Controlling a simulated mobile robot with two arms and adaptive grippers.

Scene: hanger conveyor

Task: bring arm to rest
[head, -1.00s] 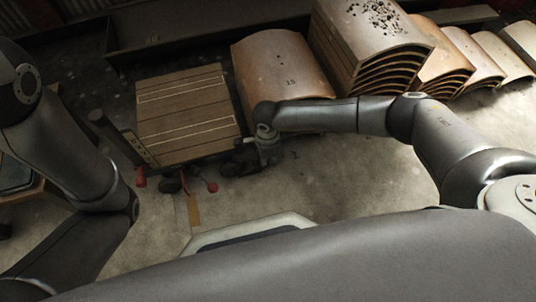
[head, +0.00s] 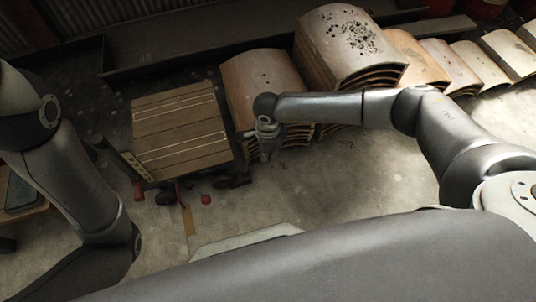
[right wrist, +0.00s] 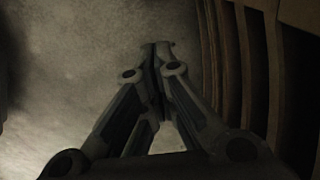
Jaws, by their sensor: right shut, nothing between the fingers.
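My right arm (head: 320,108) reaches in from the right of the head view, bent at the elbow. Its gripper (head: 264,153) points down above the floor, between the wooden cart and the stacked curved panels. In the right wrist view the gripper (right wrist: 157,48) is shut and empty, its fingertips together over the bare floor. My left arm (head: 70,185) is folded down along the left side of the head view. Its gripper is not in view.
A wooden flatbed cart (head: 180,125) with red knobs stands just left of the right gripper. Stacks of curved panels (head: 345,45) line the back, their layered edges (right wrist: 262,75) close on the right in the wrist view. Bare floor (head: 350,175) lies clear in front.

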